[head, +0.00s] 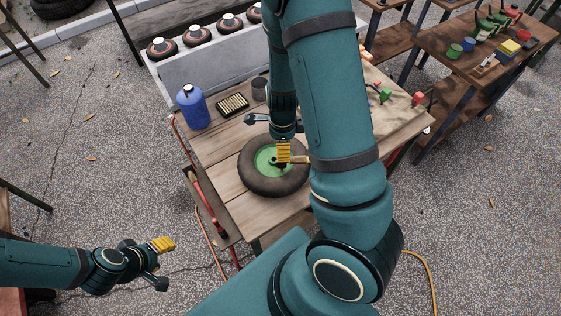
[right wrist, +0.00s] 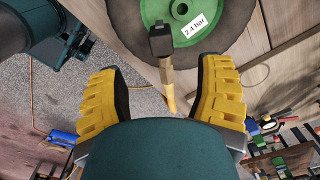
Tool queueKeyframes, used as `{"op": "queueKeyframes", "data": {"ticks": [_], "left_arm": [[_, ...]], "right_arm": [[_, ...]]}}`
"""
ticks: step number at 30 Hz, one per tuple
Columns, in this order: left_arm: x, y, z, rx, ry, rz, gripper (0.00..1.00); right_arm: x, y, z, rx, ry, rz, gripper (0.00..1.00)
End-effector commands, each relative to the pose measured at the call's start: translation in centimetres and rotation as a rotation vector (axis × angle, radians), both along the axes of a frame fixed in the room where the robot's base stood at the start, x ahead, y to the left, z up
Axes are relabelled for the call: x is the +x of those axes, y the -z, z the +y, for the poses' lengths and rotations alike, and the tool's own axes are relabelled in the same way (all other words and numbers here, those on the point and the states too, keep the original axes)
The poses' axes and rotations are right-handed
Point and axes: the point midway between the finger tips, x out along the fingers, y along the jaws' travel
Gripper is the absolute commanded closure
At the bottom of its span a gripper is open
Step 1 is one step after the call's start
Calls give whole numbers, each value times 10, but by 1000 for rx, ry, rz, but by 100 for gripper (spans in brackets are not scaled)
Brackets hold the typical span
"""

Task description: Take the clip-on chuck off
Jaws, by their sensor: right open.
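A black tyre (head: 244,172) with a green hub (head: 264,158) lies flat on the wooden cart top. The clip-on chuck shows in the right wrist view as a black head (right wrist: 161,40) with a brass body, over the green hub beside a green stub. In the head view its brass part (head: 300,159) shows beside my right gripper (head: 284,153). My right gripper is open, its yellow fingers apart on either side of the chuck's brass body, not touching it. Whether the chuck sits on a valve is hidden. My left gripper (head: 163,244) is away at lower left; its jaw gap is unclear.
The hub bears a "2.4 bar" label (right wrist: 195,25). A blue bottle (head: 193,106), a tray of small parts (head: 232,104) and a dark cup (head: 259,89) stand behind the tyre. Other benches stand at upper right.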

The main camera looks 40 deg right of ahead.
Motion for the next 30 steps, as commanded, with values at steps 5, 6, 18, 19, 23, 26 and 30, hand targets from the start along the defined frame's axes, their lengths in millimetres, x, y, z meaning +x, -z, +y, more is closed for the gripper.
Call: {"op": "queueKeyframes", "data": {"ticks": [5, 6, 18, 19, 23, 26, 30], "left_arm": [[0, 10, 0, 1, -2, 0, 53], [0, 11, 0, 1, -2, 0, 53], [0, 18, 0, 3, -3, -1, 53], [0, 19, 0, 3, -3, -1, 53], [0, 21, 0, 3, -3, -1, 53], [0, 21, 0, 3, -3, -1, 53], [0, 21, 0, 3, -3, -1, 53]], "right_arm": [[0, 32, -1, 0, 1, 1, 34], [0, 35, 0, 1, 0, 1, 34], [0, 74, -2, 2, 0, 2, 34], [1, 79, -2, 2, 0, 2, 34], [1, 91, -2, 1, 0, 2, 34], [1, 94, -1, 1, -1, -1, 34], [2, 94, -1, 0, -2, -1, 34]]}}
